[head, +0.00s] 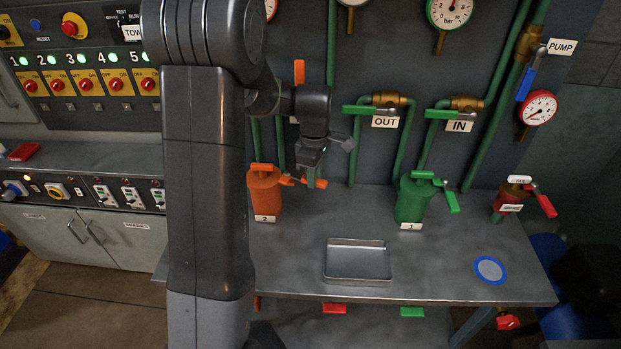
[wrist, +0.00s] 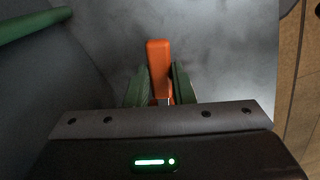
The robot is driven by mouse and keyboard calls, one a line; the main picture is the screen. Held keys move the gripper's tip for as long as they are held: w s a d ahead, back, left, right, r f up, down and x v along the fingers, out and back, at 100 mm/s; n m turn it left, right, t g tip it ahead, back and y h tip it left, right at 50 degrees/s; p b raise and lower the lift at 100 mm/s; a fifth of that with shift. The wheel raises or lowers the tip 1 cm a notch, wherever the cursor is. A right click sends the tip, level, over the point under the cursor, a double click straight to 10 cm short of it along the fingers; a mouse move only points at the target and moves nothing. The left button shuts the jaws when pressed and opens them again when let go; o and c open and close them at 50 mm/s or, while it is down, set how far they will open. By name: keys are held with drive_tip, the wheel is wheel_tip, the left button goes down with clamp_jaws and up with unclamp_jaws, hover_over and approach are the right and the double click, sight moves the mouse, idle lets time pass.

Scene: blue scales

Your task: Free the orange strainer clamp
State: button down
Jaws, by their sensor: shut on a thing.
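The orange strainer (head: 264,198), labelled 2, stands upright on the grey bench, with a flat orange handle on its lid. Its orange clamp lever (head: 320,184) sticks out to the right from near the top. My gripper (head: 313,176) comes down from above, just right of the strainer, with its fingers around the lever. In the wrist view the orange lever (wrist: 158,60) lies between my two green fingers (wrist: 158,88), which are shut on it. The strainer's body is not seen in the wrist view, and my fingers hide part of the lever.
A green strainer (head: 411,203), labelled 1, stands to the right with its green lever (head: 451,202). An empty metal tray (head: 357,278) lies in front. A blue-rimmed disc (head: 490,269) lies at the right. Green pipes (head: 352,160) run up the wall behind.

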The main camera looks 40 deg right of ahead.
drive_tip(key=shift+w+d+n, duration=0.4)
drive_tip(key=shift+d+n, duration=0.15)
drive_tip(key=shift+n, duration=0.35)
drive_tip(key=shift+r, duration=0.1)
drive_tip(key=c, duration=1.2)
unclamp_jaws()
drive_tip(key=shift+c, duration=0.2)
wheel_tip(320, 180, up, 14)
drive_tip(key=b, duration=0.1)
drive_tip(key=shift+f, duration=0.3)
wheel_tip(320, 180, down, 14)
drive_tip(key=shift+a+r+p, duration=0.1)
drive_tip(key=shift+r+p, duration=0.05)
drive_tip(key=shift+p, duration=0.35)
